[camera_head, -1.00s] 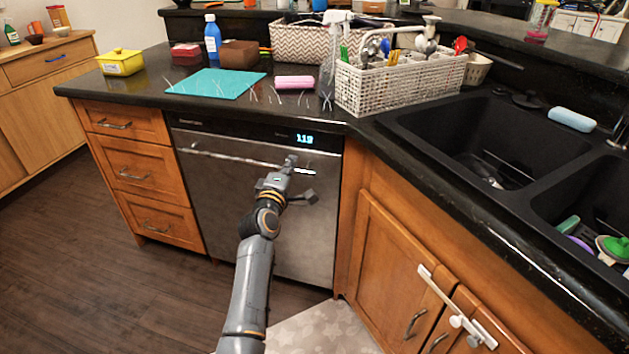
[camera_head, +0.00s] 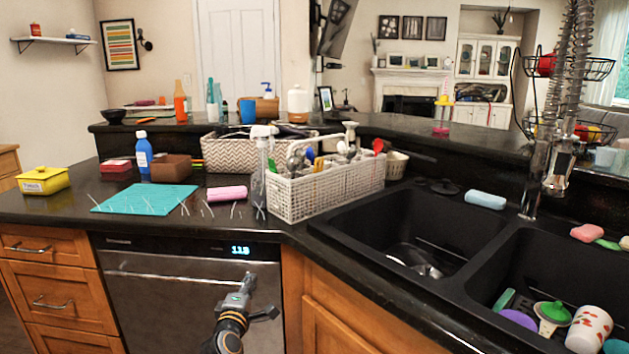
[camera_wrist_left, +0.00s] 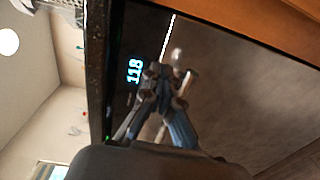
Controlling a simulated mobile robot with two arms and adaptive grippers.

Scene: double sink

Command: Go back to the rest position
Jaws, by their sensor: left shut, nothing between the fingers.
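My left gripper (camera_head: 246,292) is in front of the stainless dishwasher (camera_head: 150,310), near the right end of its handle bar. It is shut and nothing shows between its fingers. The dishwasher door stands closed and upright, with a lit blue display (camera_head: 240,250) above the handle. In the left wrist view, the dark dishwasher front (camera_wrist_left: 230,90) fills much of the picture, with the lit display (camera_wrist_left: 134,71) left of my gripper (camera_wrist_left: 160,72). I cannot tell whether the gripper touches the handle. My right gripper is not in view.
The black counter (camera_head: 40,205) holds a yellow box (camera_head: 43,181), a teal mat (camera_head: 140,200), a blue bottle (camera_head: 143,155) and a white basket (camera_head: 335,190) of utensils. The double sink (camera_head: 400,240) lies at right. Wooden drawers (camera_head: 50,300) flank the dishwasher.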

